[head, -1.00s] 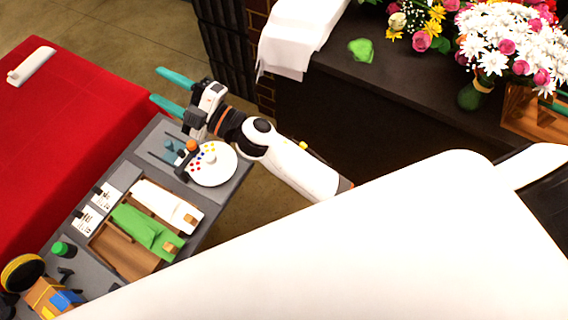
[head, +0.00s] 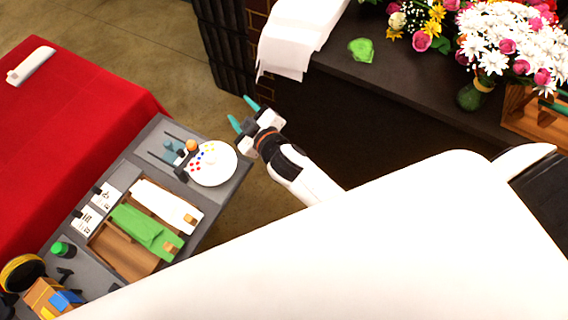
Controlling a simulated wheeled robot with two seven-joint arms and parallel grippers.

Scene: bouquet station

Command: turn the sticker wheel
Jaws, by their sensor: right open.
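The sticker wheel (head: 216,169) is a white disc with small coloured dots, red, blue and yellow, near its middle. It lies at the far right corner of the grey station table, beside an orange knob (head: 191,146). My right gripper (head: 243,111) is open and empty, with teal fingertips, beyond the table's corner to the upper right of the wheel and apart from it. The wheel is fully in view. My left gripper is not in view.
A wooden tray (head: 103,242) with white and green folded paper lies on the grey table. A red-covered table (head: 60,120) stands at the left. A dark counter (head: 400,75) with flowers is at the upper right. My white body covers the lower right.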

